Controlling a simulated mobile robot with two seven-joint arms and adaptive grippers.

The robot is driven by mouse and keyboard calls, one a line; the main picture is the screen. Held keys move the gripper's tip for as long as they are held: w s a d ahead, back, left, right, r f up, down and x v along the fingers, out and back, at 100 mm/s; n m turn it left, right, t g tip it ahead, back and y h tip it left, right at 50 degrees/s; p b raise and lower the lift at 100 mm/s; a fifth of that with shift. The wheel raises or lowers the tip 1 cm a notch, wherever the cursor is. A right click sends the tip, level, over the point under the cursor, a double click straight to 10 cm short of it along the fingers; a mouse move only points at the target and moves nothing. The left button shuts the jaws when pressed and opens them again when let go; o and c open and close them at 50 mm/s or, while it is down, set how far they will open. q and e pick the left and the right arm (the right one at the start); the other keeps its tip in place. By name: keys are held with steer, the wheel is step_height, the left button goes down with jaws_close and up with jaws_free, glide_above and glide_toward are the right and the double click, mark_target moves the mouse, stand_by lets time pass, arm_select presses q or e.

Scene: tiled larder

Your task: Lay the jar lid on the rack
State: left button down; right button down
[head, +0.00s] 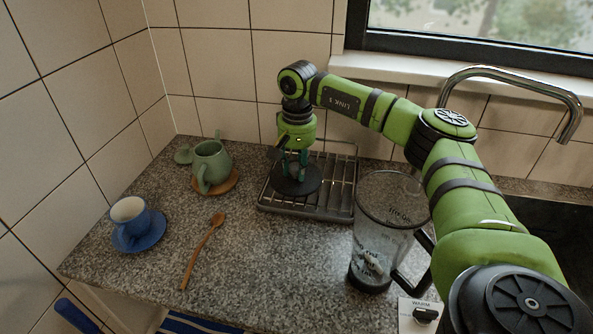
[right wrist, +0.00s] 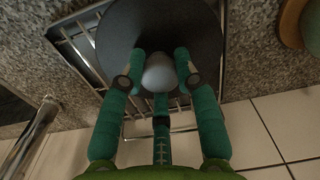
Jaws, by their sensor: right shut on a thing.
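The jar lid (head: 292,188) is a dark round disc with a pale grey knob (right wrist: 158,74). My right gripper (head: 297,168) points down over it, its green fingers shut on the knob; the fingers also show on both sides of the knob in the right wrist view. The lid is level, over the left part of the metal rack (head: 335,205), a dark-edged tray with parallel bars. I cannot tell whether the lid touches the bars. The lid hides part of the rack. My left gripper is not in view.
A green teapot (head: 212,160) stands on a wooden coaster left of the rack. A blue cup (head: 130,215) on a saucer and a wooden spoon (head: 205,245) lie further left. A tall glass jug (head: 380,245) stands at the rack's front right. A tap (head: 520,80) arches behind.

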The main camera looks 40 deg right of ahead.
mark_target(297, 166)
step_height(297, 166, down, 2)
steer(key=shift+f+p, duration=0.1)
steer(key=shift+p, duration=0.25)
steer(key=shift+f, duration=0.25)
steer(key=c, duration=0.9)
jaws_free()
steer(key=shift+f, duration=0.1)
steer(key=shift+r, duration=0.4)
step_height(297, 166, up, 12)
steer(key=b, duration=0.3)
steer(key=shift+s+d+f, duration=0.1)
steer(key=shift+f, duration=0.15)
